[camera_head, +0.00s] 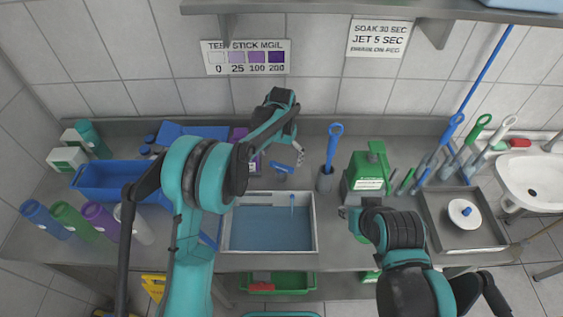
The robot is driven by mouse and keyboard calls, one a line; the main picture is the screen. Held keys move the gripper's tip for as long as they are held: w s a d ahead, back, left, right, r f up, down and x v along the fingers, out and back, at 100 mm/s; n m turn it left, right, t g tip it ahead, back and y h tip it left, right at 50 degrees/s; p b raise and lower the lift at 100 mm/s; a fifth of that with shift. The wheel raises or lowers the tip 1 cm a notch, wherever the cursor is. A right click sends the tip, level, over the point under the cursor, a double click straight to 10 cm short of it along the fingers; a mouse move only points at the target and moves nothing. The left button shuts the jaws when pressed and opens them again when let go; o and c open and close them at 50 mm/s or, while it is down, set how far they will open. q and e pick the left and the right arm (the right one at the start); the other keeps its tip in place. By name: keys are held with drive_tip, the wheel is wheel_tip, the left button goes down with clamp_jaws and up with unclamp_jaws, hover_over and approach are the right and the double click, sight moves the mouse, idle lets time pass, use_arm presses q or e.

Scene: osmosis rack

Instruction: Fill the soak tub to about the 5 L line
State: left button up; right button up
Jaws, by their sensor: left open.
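A rectangular basin with a pale rim (226,232) sits in the middle of the counter. Its inside is blue-grey, and I cannot tell how much water it holds or read a 5 L line. A small tap-like fitting (281,171) stands behind it. My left gripper (299,153) is open and empty, above and just right of this fitting; I cannot tell if they touch. A blue tub (100,190) stands at the left, partly behind my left arm. My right gripper (354,217) is low, right of the basin and in front of a green container (367,178); its fingers are unclear.
Several bottles (75,220) line the left front. A blue-handled brush (331,145) stands in a holder behind the basin. A steel tray (440,220) with a white round item (464,213) and a white sink (530,185) lie right. A shelf (330,8) overhangs above.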

sight(281, 164)
use_arm(q)
wheel_tip(281, 164, down, 3)
drive_tip(key=shift+w+r, duration=0.1)
drive_tip(key=shift+w, duration=0.05)
drive_tip(key=shift+f, duration=0.4)
drive_tip(key=shift+c, duration=0.3)
drive_tip(key=c, duration=1)
drive_tip(key=shift+f+n+b, duration=0.1)
drive_tip(key=shift+n+b, duration=0.7)
drive_tip(key=shift+n, duration=0.4)
drive_tip(key=n, duration=0.2)
drive_tip(key=shift+n, duration=0.3)
